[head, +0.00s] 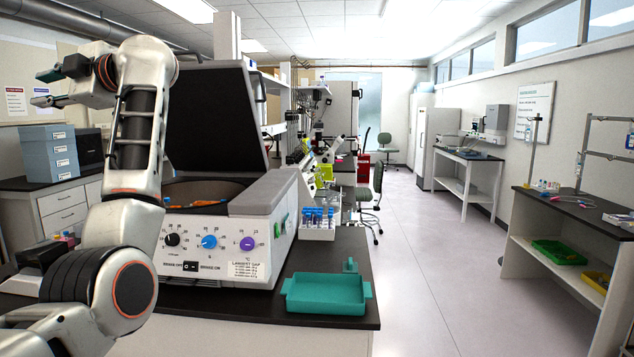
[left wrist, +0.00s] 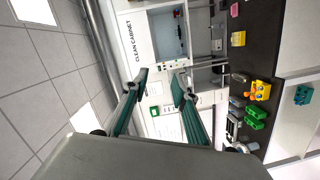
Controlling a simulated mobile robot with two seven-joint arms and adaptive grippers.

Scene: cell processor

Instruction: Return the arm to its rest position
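My left arm (head: 140,130) rises from the lower left of the head view and bends at the top toward the left. Its gripper (head: 40,88) is held high at the left, above the blue-grey boxes. In the left wrist view the two green fingers of the gripper (left wrist: 159,82) stand apart with nothing between them. The cell processor (head: 225,235) stands on the bench right of the arm, with its dark lid (head: 215,115) raised and the round chamber partly visible. The arm hides part of its left side. My right gripper is in no view.
A teal tray (head: 327,307) lies at the bench's front right, beside a white rack of blue-capped tubes (head: 318,226). Blue-grey stacked boxes (head: 50,155) stand at the left. A clean cabinet (left wrist: 140,45) shows in the left wrist view. The aisle floor (head: 430,270) is clear.

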